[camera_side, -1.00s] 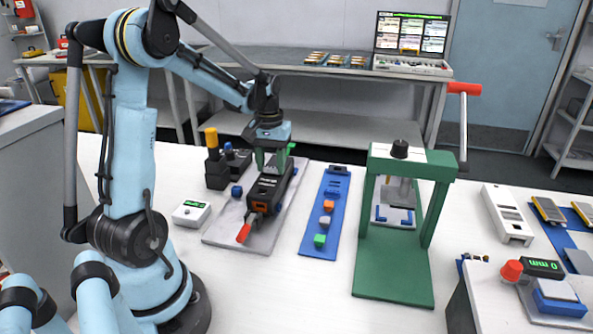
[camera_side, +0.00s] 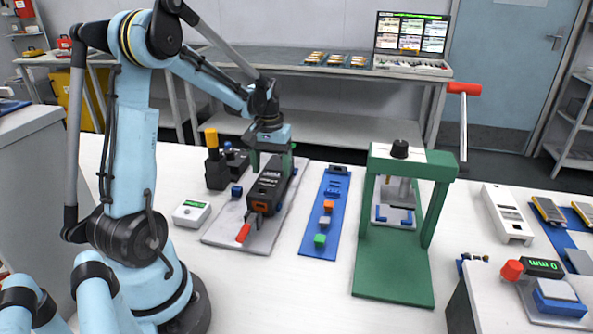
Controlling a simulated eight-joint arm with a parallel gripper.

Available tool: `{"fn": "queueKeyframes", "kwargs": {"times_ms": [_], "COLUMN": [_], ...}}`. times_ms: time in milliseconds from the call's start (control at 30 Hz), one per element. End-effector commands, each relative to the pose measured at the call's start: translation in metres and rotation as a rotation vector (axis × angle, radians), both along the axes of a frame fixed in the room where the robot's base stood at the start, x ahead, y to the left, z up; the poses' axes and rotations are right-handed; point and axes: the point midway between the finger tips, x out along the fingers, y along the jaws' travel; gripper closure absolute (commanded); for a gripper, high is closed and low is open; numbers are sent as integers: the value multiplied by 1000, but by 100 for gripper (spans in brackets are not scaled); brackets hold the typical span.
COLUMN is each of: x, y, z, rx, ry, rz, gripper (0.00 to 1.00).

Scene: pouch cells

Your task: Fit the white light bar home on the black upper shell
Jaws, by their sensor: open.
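A black device (camera_side: 267,188), which looks like the black upper shell, lies on a grey mat (camera_side: 222,228), with an orange block at its near end. My gripper (camera_side: 272,158) is over the far end of this device, with its fingers spread apart to either side. I see nothing held between the fingers. I cannot make out the white light bar; it may be hidden by the gripper or too small to tell.
Left of the mat are a white box (camera_side: 191,213) and a black holder with a yellow-topped tool (camera_side: 212,150). A red-ended tool (camera_side: 243,233) lies on the mat. Right stand a blue strip (camera_side: 316,245) with small coloured blocks, and a green press (camera_side: 395,275).

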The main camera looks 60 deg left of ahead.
Motion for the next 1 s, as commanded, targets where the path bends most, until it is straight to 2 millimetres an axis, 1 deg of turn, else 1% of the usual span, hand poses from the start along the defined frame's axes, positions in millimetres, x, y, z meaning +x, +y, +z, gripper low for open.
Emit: {"fn": "queueKeyframes", "kwargs": {"times_ms": [167,267,600,700,833,1000], "x": [0,0,0,0,0,0], "y": [0,0,0,0,0,0], "z": [9,21,80,95,109,119], "rx": [0,0,0,0,0,0], "ry": [0,0,0,0,0,0], "rz": [0,0,0,0,0,0], "gripper": [25,25,25,25,25,25]}}
